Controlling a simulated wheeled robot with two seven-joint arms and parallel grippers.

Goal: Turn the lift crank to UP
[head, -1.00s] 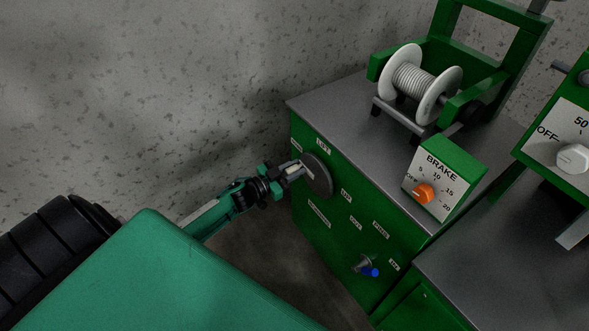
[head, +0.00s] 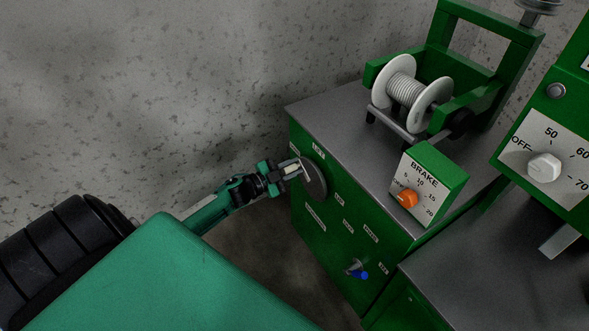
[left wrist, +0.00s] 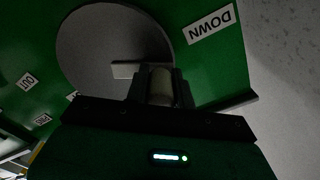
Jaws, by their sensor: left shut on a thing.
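The lift crank is a grey disc (head: 316,181) on the green cabinet's front, near its left top corner, with a pale handle sticking out. In the left wrist view the disc (left wrist: 95,45) fills the upper left, and the pale handle (left wrist: 161,86) sits between my fingers. My left gripper (head: 297,168) is shut on this handle, in front of the disc's upper part. A label reading DOWN (left wrist: 209,25) shows upside down, right of the disc in the wrist view. The UP label is not readable. My right gripper is not in view.
A smaller crank with a blue handle (head: 359,274) is lower on the cabinet (head: 325,235). A white cable spool (head: 408,90) and a brake box with an orange knob (head: 407,199) are on top. A white knob (head: 544,167) is at right. The speckled wall (head: 150,90) rises behind.

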